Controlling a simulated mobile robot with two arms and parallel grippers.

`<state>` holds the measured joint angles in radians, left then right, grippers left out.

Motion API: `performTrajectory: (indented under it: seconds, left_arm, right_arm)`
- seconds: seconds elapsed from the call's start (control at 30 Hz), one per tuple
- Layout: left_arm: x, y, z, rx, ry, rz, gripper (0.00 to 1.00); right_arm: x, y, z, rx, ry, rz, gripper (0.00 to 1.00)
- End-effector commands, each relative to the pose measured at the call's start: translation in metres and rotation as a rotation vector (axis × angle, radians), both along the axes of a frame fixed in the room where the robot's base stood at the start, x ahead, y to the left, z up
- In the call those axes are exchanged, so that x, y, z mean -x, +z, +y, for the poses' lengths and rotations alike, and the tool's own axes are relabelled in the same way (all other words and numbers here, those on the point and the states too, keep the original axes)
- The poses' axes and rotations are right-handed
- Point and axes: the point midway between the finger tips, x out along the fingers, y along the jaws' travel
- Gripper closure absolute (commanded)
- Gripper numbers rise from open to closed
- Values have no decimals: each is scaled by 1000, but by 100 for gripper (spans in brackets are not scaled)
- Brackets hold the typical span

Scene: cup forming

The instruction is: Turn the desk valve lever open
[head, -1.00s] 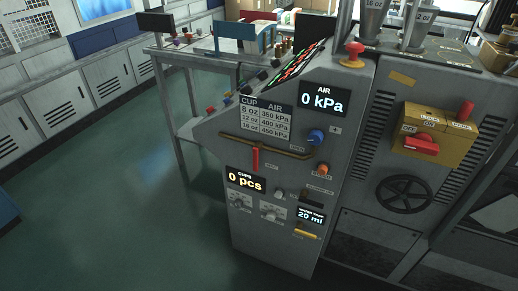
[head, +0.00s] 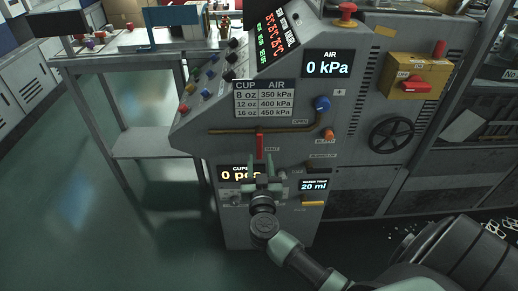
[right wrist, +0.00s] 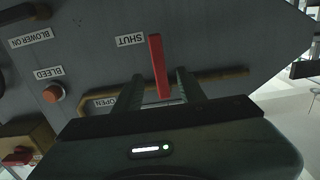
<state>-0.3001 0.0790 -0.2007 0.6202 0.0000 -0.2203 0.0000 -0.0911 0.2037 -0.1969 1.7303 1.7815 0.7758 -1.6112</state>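The red valve lever (head: 260,146) hangs down from the brown pipe (head: 225,132) on the grey machine panel, by the SHUT label. The OPEN label (head: 300,122) is up and to its right, under the pipe. My right gripper (head: 263,172) is open just below the lever in the head view. In the right wrist view, which is upside down, the lever (right wrist: 158,65) lines up between the two spread fingers (right wrist: 158,80). I cannot tell whether the fingers touch it. My left gripper is not in view.
A blue knob (head: 322,103) and an orange bleed button (head: 328,134) sit right of the lever. The pressure display (head: 334,63) reads 0 kPa. A black handwheel (head: 391,134) and a yellow box (head: 415,76) are further right. The floor at left is clear.

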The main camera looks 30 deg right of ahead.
Motion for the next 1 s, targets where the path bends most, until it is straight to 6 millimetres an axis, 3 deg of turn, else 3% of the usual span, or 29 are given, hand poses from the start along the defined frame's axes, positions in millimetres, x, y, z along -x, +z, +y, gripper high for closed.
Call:
performTrajectory:
  seconds: [0.2, 0.4, 0.77, 0.9, 1.0]
  left_arm:
    - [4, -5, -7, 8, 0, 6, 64]
    - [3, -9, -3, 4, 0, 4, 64]
    - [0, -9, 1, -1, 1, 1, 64]
    - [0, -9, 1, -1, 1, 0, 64]
    - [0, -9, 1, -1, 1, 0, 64]
  right_arm:
    - [-32, 0, -19, 3, 1, -3, 60]
    - [-52, -1, -32, 2, 1, -1, 60]
    - [-57, 0, -34, 1, 2, -1, 60]
    - [-57, 0, -34, 1, 2, -1, 99]
    - [-57, 0, -34, 1, 2, -1, 100]
